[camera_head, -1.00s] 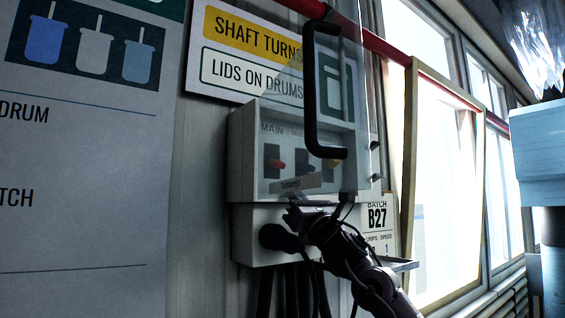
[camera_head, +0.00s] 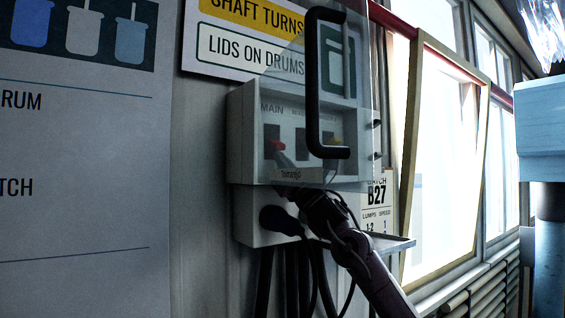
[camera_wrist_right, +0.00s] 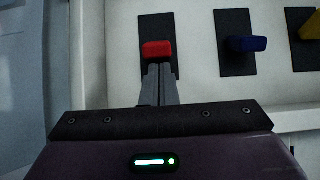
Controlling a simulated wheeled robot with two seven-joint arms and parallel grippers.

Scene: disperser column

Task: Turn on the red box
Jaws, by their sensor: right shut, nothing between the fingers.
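A pale switch box (camera_head: 240,140) is fixed to the wall. Its red switch (camera_head: 275,146), under the word MAIN, shows through a clear cover with a black handle (camera_head: 312,90). The wrist view shows the red switch (camera_wrist_right: 157,50) on a black plate, left of a blue switch (camera_wrist_right: 246,44) and a yellow one (camera_wrist_right: 311,27). My right gripper (camera_head: 283,160) reaches up from below, partly seen through the cover. Its shut, empty fingers (camera_wrist_right: 158,68) have their tips right at the red switch's lower edge; I cannot tell whether they touch. My left gripper is not in view.
A lower box with a thick plug (camera_head: 281,220) and hanging cables (camera_head: 290,280) is below. A small ledge (camera_head: 395,243) juts out at its right. Signs cover the wall at left, and an ajar window frame (camera_head: 445,160) stands at right.

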